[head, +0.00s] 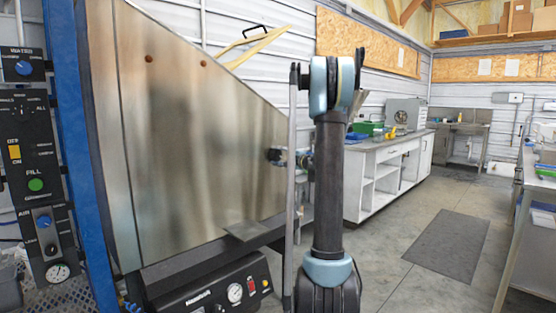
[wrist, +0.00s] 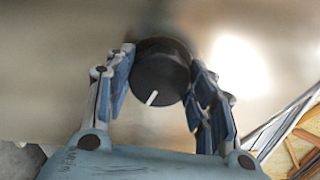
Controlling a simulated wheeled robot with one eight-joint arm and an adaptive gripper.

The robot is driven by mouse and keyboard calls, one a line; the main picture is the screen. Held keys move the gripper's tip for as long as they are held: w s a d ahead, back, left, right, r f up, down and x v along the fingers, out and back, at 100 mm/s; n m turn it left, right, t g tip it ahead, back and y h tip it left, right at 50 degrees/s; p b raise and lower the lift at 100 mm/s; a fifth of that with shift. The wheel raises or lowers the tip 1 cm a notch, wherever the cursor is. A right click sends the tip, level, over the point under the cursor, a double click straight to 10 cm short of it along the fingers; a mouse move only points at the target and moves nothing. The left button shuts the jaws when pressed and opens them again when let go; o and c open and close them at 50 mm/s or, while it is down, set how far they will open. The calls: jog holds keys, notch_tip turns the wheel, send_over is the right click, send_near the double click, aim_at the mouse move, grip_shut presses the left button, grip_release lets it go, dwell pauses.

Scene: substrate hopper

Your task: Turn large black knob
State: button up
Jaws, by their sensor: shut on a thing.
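The large black knob (wrist: 160,72) is in the upper middle of the wrist view, on a shiny metal panel. It is round with a white line that points down and slightly left. My gripper (wrist: 162,88) has one finger on each side of the knob and is shut on it. In the head view my gripper (head: 288,157) is at the right part of the metal hopper panel (head: 190,150), and the knob is too small and hidden to make out there.
A control panel (head: 36,150) with small knobs and a green button stands at the left beside a blue post (head: 68,120). A black box with gauges (head: 222,290) is below the hopper. A white workbench (head: 385,170) stands behind my arm. The floor to the right is open, with a grey mat (head: 447,245).

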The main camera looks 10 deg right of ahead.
jog(key=shift+d, duration=0.2)
jog(key=o, duration=1.1)
jog(key=shift+w+f, duration=0.1)
jog(key=shift+f, duration=0.05)
jog(key=shift+c, duration=0.2)
jog(key=shift+a, duration=0.1)
jog(key=v, duration=1.2)
